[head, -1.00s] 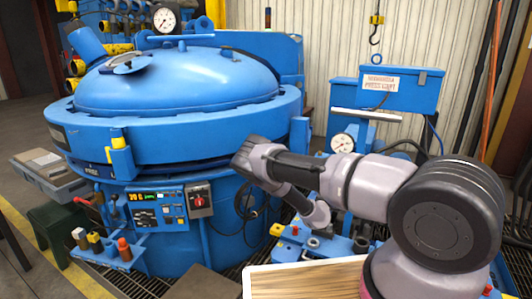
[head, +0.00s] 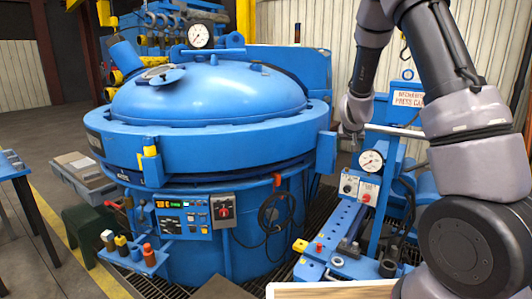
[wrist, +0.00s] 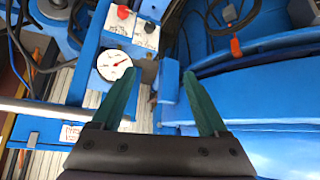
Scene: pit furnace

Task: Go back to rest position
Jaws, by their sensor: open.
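My gripper (wrist: 162,75) is open and empty in the wrist view, with its two green fingers spread apart. In the head view my arm stands raised at the right, its upper part cut off by the top edge. Its far end hangs down beside the right rim of the blue furnace (head: 205,95); the fingers are too small there to make out. In the wrist view a pressure gauge (wrist: 114,65) lies beyond the left finger, and the furnace's blue side (wrist: 255,85) fills the right.
A blue press (head: 345,225) with a gauge (head: 371,161) stands right of the furnace, close to my arm. The control panel (head: 183,216) is on the furnace front. A blue table (head: 12,170) is at the left edge. Open floor lies at the left.

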